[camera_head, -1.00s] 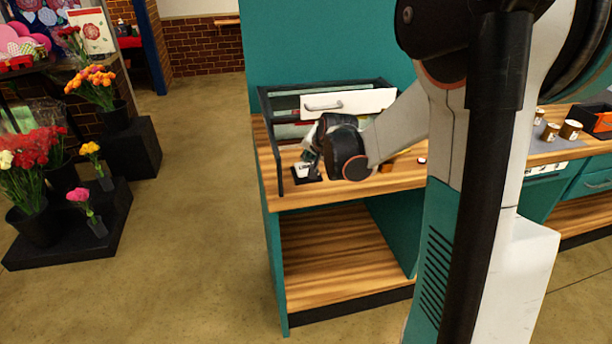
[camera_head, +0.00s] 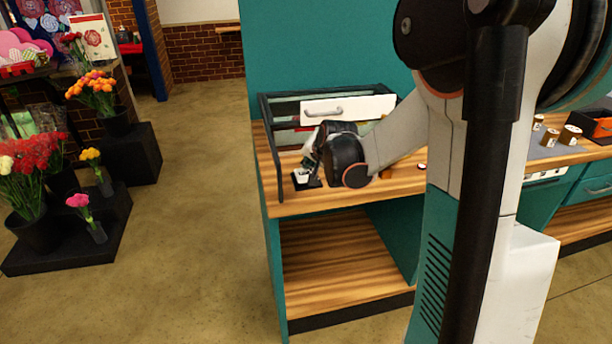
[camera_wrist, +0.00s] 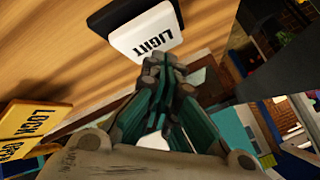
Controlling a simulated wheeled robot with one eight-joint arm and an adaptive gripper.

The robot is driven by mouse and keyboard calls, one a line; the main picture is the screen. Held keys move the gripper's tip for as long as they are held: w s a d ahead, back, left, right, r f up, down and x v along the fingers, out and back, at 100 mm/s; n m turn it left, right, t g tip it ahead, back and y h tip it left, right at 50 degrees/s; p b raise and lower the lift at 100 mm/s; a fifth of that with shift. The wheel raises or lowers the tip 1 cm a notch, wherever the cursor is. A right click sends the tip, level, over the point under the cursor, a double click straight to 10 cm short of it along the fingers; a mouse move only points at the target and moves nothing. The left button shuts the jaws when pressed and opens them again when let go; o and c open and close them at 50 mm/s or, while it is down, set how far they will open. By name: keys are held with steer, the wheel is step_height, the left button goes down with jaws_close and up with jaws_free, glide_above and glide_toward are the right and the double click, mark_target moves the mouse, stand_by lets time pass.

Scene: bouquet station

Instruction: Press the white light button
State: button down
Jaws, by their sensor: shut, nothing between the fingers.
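The white light button (camera_wrist: 146,32), a rounded white cap lettered LIGHT, sits on a black base (camera_wrist: 108,14) on the wooden counter. In the wrist view it is at the top middle, upside down. My gripper (camera_wrist: 164,66) is shut and empty, its fingertips close together at the button's lower right edge in that view. I cannot tell whether they touch it. In the head view the button (camera_head: 303,174) is on the counter's left part, with my gripper (camera_head: 309,162) just above it, partly hidden by my dark wrist.
A black-framed rack with a white handled drawer front (camera_head: 346,108) stands behind my wrist.

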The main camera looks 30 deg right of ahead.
steer(key=shift+f, duration=0.15)
stand_by(0.3)
steer(key=shift+f+b, duration=0.3)
steer(key=shift+f, duration=0.15)
stand_by(0.4)
steer(key=shift+r+p, duration=0.35)
steer(key=shift+r, duration=0.3)
step_height(320, 180, up, 6)
steer(key=p, duration=0.4)
stand_by(0.3)
